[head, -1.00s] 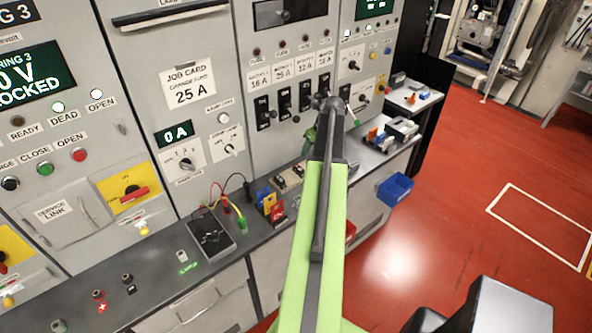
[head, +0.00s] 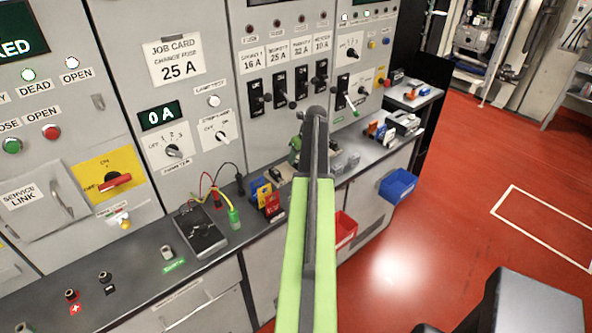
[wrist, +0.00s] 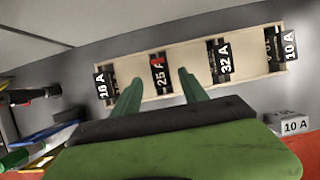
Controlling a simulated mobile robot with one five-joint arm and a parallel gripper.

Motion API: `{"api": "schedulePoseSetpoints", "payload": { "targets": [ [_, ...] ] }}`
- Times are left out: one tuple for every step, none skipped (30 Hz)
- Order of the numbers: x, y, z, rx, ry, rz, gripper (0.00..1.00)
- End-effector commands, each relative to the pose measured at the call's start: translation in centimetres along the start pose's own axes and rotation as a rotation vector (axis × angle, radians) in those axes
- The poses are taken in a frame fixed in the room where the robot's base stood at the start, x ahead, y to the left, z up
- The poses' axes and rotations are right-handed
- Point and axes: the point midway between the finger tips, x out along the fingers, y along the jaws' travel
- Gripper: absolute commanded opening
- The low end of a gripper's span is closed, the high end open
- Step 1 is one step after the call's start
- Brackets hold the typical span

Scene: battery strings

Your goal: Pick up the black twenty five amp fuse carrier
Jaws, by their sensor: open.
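In the wrist view, the black 25 A fuse carrier (wrist: 159,77) sits in a cream rack (wrist: 188,80), between the 16 A carrier (wrist: 105,85) and the 32 A carrier (wrist: 220,60). It has a white 25 A label and a small red mark on top. My gripper (wrist: 160,79) is open and empty, its two green fingers pointing toward the rack, with the 25 A carrier between their tips in the picture. I cannot tell the remaining distance. In the head view, my arm largely hides the gripper and rack.
The 10 A carrier (wrist: 287,46) is at the rack's right end, with a grey 10 A block (wrist: 290,123) nearby. On the bench, a meter (head: 201,232) with leads and coloured blocks (head: 265,197) stand left of my arm. Red (head: 345,230) and blue (head: 397,185) bins hang in front.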

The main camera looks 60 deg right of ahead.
Motion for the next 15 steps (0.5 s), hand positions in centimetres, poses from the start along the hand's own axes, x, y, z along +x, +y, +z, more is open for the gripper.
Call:
{"api": "schedulePoseSetpoints", "payload": {
  "targets": [
    [1.9, -0.2, 0.0, -0.001, 0.0, 0.0, 0.51],
    [2.5, -0.2, -0.1, -0.001, 0.0, 0.0, 0.51],
    [3.0, -0.2, -0.1, -0.001, 0.0, 0.0, 0.51],
    [3.3, -0.2, -0.1, 0.0, 0.0, 0.0, 0.51],
    [3.4, -0.1, 0.0, 0.0, 0.0, 0.0, 0.51],
    [3.4, -0.1, 0.0, 0.0, 0.0, -0.001, 0.51],
    [3.3, -0.1, 0.1, 0.0, 0.0, -0.001, 0.51],
    [3.2, -0.1, 0.1, 0.0, 0.0, -0.001, 0.51],
    [3.1, -0.1, 0.1, 0.0, 0.0, -0.001, 0.51],
    [3.0, -0.1, 0.1, 0.001, 0.0, -0.001, 0.51],
    [3.0, -0.1, 0.1, 0.001, 0.0, -0.001, 0.51],
    [3.0, -0.1, 0.1, 0.001, 0.0, -0.001, 0.48],
    [3.0, -0.1, 0.1, 0.001, 0.0, -0.001, 0.44],
    [3.0, -0.1, 0.1, 0.001, 0.0, -0.001, 0.4],
    [3.0, -0.1, 0.1, 0.001, 0.0, -0.001, 0.35]
  ]
}}
